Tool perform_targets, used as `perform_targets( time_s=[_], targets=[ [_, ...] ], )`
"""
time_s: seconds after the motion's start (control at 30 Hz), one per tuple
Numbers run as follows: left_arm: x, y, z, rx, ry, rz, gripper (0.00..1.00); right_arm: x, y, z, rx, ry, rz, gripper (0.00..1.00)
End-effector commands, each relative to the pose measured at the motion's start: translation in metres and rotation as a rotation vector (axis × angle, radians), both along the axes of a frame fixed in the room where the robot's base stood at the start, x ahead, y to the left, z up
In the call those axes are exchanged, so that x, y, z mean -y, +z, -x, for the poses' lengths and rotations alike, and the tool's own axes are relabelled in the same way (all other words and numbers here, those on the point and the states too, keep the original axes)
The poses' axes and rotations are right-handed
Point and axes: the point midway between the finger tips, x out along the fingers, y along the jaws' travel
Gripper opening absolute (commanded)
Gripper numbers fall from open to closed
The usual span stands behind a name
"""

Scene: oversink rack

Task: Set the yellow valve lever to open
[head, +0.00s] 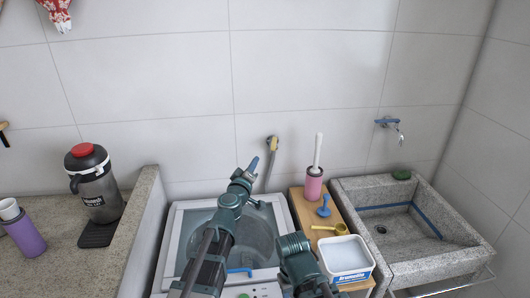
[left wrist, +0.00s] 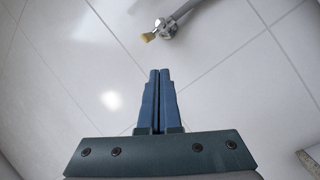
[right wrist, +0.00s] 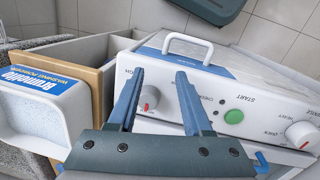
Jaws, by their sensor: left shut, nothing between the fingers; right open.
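The yellow valve lever (head: 271,140) is on a grey tap on the tiled wall, above the washing machine. In the left wrist view the lever (left wrist: 148,37) shows as a small yellow tab at the left end of the metal valve body (left wrist: 167,27). My left gripper (head: 253,164) is shut and empty, a little below and left of the valve in the head view. Its fingertips (left wrist: 160,72) point toward the lever, with a gap between. My right gripper (right wrist: 160,73) is open and empty above the washing machine's control panel.
The washing machine (head: 178,225) stands below the valve. Right of it, a wooden shelf (head: 298,205) holds a pink brush holder (head: 313,184) and a white tub (head: 346,257). A stone sink (head: 378,192) with a blue wall tap (head: 388,122) is further right. A jug (head: 98,190) stands left.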

Motion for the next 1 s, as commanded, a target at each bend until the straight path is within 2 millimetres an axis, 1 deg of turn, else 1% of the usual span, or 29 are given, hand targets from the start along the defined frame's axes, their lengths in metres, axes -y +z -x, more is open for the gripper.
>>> perform_targets(
  time_s=[0.03,0.1,0.2,0.33,0.43,0.57,0.67,0.77,0.87,1.0],
  targets=[
    [-0.010,-0.001,-0.002,-0.023,-0.013,0.106,0.00,0.000,-0.001,0.000,0.000,0.000,0.000,0.50],
    [-0.019,-0.001,-0.003,-0.057,-0.038,0.254,0.00,0.000,-0.001,0.000,0.000,0.000,0.000,0.50],
    [-0.029,-0.001,-0.003,-0.101,-0.065,0.424,0.00,0.000,-0.001,0.000,0.000,0.000,0.000,0.50],
    [-0.037,-0.002,-0.002,-0.142,-0.087,0.566,0.00,0.000,-0.002,0.000,0.000,0.000,0.000,0.50],
    [-0.039,-0.002,-0.002,-0.158,-0.096,0.619,0.00,0.000,-0.002,0.000,0.000,0.000,0.000,0.50],
    [-0.040,-0.002,-0.002,-0.164,-0.098,0.635,0.00,0.000,-0.002,0.000,0.000,0.000,0.000,0.50],
    [-0.039,-0.002,-0.006,-0.163,-0.098,0.634,0.00,0.000,-0.002,0.000,0.000,0.000,0.000,0.50],
    [-0.035,-0.002,-0.018,-0.164,-0.099,0.633,0.00,0.000,-0.002,0.000,0.000,0.000,0.000,0.50],
    [-0.030,-0.002,-0.036,-0.164,-0.099,0.632,0.00,0.000,-0.002,0.000,0.000,0.000,0.000,0.50],
    [-0.021,-0.002,-0.065,-0.163,-0.098,0.632,0.00,0.000,-0.002,0.000,0.000,0.000,0.000,0.50]
  ],
)
